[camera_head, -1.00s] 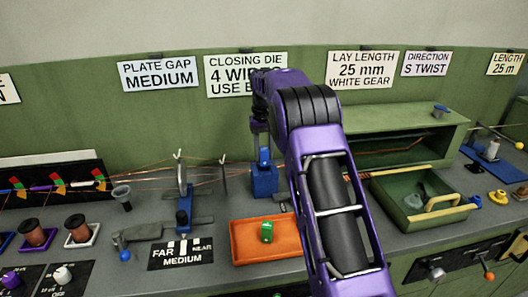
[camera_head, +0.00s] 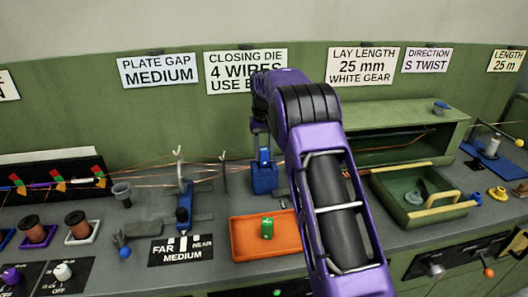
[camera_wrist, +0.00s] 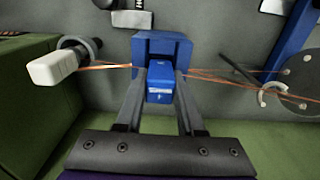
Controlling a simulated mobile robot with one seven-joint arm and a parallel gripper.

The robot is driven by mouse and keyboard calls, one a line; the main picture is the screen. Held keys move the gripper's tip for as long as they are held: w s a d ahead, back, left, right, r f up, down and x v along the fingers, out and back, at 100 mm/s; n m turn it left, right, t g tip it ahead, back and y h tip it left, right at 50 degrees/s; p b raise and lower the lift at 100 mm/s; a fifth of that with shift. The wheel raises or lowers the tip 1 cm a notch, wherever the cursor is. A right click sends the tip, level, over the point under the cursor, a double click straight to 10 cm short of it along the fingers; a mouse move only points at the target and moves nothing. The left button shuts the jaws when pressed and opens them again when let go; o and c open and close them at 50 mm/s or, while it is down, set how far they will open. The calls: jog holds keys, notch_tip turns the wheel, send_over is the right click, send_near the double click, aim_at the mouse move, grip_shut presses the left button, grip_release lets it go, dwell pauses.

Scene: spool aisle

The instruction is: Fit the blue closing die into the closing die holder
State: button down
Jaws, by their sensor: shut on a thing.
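The blue closing die (camera_wrist: 159,82) is a small blue block between the two fingers of my gripper (camera_wrist: 160,98) in the wrist view. The closing die holder (camera_wrist: 176,45) is a larger blue block directly beyond it; the die overlaps its opening in this view, and I cannot tell how deep it sits. In the head view my gripper (camera_head: 263,150) points down over the holder (camera_head: 264,179), with the die (camera_head: 264,157) at its tips. My arm hides part of the area right of the holder.
Copper wires (camera_wrist: 110,66) run to the holder from both sides. An orange tray (camera_head: 240,246) with a green block (camera_head: 267,228) stands in front of the holder. A green tray (camera_head: 385,202) lies to the right. A blue-based stand (camera_head: 183,217) is on the left.

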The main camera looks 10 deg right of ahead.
aim_at(264, 148)
jog(key=shift+f, duration=0.75)
jog(key=shift+c, duration=2.2)
grip_release()
notch_tip(264, 148, up, 17)
jog(key=shift+r+p, duration=0.2)
jog(key=shift+p, duration=0.2)
